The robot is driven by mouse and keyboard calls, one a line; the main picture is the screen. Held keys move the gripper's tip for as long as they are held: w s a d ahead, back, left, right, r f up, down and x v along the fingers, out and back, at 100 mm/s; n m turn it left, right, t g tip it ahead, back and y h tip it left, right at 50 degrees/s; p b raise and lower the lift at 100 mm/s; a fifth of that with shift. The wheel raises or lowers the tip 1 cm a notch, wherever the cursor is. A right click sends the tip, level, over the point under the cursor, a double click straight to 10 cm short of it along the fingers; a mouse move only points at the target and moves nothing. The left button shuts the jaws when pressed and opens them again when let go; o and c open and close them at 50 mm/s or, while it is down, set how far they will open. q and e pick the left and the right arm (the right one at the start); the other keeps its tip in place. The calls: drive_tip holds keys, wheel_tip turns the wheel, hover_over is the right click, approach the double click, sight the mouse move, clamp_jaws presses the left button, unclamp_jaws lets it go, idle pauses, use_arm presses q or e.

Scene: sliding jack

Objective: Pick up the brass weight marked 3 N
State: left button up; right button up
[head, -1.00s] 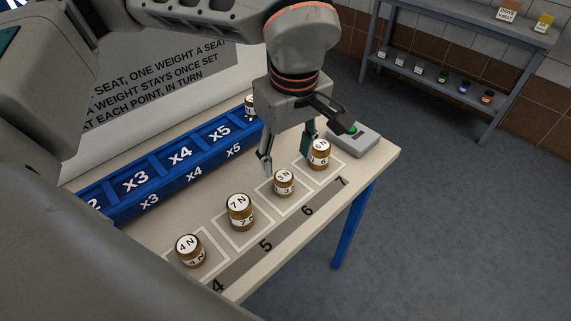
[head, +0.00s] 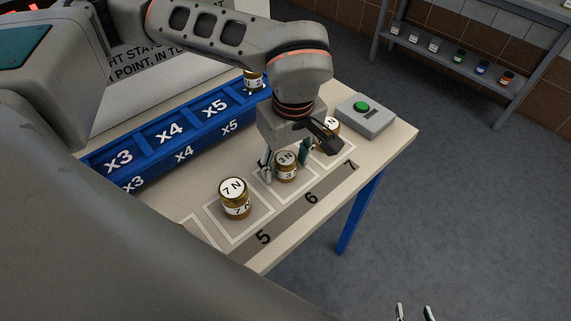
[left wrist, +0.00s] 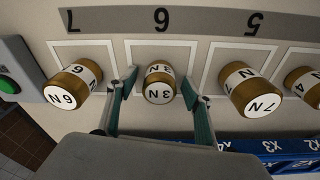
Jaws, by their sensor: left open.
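The brass weight marked 3 N (head: 287,172) stands upright in its outlined square by the number 6 on the table. It also shows in the left wrist view (left wrist: 159,90). My left gripper (head: 284,162) is open, with one finger on each side of this weight. In the left wrist view the fingers (left wrist: 160,84) flank it, and small gaps seem to remain; contact is not clear. The fingertips of my right gripper (head: 415,311) show apart at the bottom edge, with nothing between them.
The 7 N weight (head: 235,198) stands on one side, and a weight marked 6 N (left wrist: 72,84) on the other. A blue rack (head: 170,135) with a weight (head: 253,80) lies behind. A green-button box (head: 366,115) sits near the table's far right corner.

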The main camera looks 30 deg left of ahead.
use_arm(q)
drive_tip(key=shift+f, duration=0.45)
drive_tip(key=shift+c, duration=0.4)
drive_tip(key=c, duration=1.4)
drive_tip(key=shift+o, duration=0.2)
drive_tip(key=shift+r, duration=0.1)
